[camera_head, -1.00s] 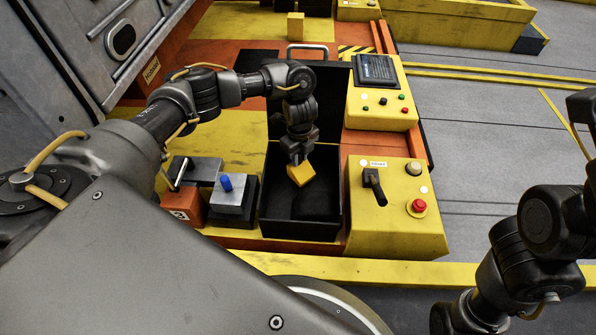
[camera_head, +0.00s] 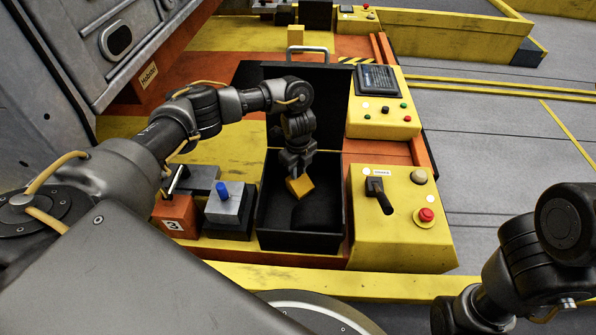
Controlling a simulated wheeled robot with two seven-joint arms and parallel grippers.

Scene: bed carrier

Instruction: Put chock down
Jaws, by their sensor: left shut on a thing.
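The chock, a small yellow block (camera_head: 300,187), is held tilted in my left gripper (camera_head: 296,173). The gripper points down into a black open-topped box (camera_head: 298,241) and is shut on the chock. The chock is over or inside the box; I cannot tell whether it touches the floor of the box. The gripper hides the chock's upper part. My right arm shows at the lower right, but its gripper is out of view.
A yellow control panel (camera_head: 400,245) with a black lever and red button stands right of the box. Another yellow panel (camera_head: 382,128) with a dark screen is behind it. Left are a grey block with a blue knob (camera_head: 225,207) and an orange block (camera_head: 176,216). Grey floor lies right.

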